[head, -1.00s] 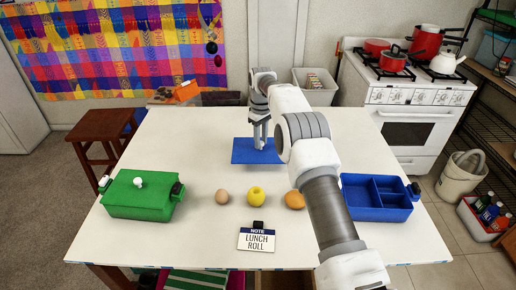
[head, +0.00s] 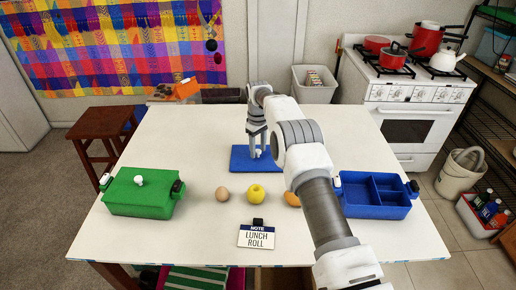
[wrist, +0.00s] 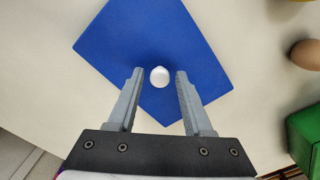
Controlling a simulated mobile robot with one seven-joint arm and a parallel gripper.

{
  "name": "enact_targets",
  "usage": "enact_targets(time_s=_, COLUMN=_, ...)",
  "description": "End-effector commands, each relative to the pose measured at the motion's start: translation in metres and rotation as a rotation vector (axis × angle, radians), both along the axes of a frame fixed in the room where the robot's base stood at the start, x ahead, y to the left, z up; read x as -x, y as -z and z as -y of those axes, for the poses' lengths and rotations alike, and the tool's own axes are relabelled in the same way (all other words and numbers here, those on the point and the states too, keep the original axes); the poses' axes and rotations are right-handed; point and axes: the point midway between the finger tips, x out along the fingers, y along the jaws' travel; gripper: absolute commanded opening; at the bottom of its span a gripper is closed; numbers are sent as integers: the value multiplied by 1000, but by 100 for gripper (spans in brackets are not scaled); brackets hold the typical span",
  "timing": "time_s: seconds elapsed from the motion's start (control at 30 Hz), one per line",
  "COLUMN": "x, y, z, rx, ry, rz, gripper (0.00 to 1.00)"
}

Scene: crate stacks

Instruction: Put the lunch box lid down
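The blue lunch box lid (head: 238,161) lies flat on the white table behind the row of food. In the wrist view the lid (wrist: 125,45) is turned at an angle, with its white round knob (wrist: 159,77) in the middle. My gripper (head: 257,154) is just above the lid. In the wrist view my gripper (wrist: 158,72) is open, with one finger on each side of the knob and a visible gap to both. The open blue lunch box (head: 373,207), with empty compartments, stands at the right of the table.
A green lidded box (head: 140,205) stands at the left. A brown egg (head: 222,194), a yellow apple (head: 257,192) and an orange item (head: 291,199) partly behind my arm sit mid-table. A note sign (head: 257,237) reading "LUNCH ROLL" is in front. The table's back left is clear.

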Motion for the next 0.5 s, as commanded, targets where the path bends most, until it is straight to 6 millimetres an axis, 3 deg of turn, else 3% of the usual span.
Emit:
enact_targets(time_s=0.33, x=0, y=-2, z=0, rx=0, ry=0, rz=0, gripper=59)
enact_targets(time_s=0.5, x=-1, y=-18, z=0, rx=-1, ry=0, rz=5, gripper=59)
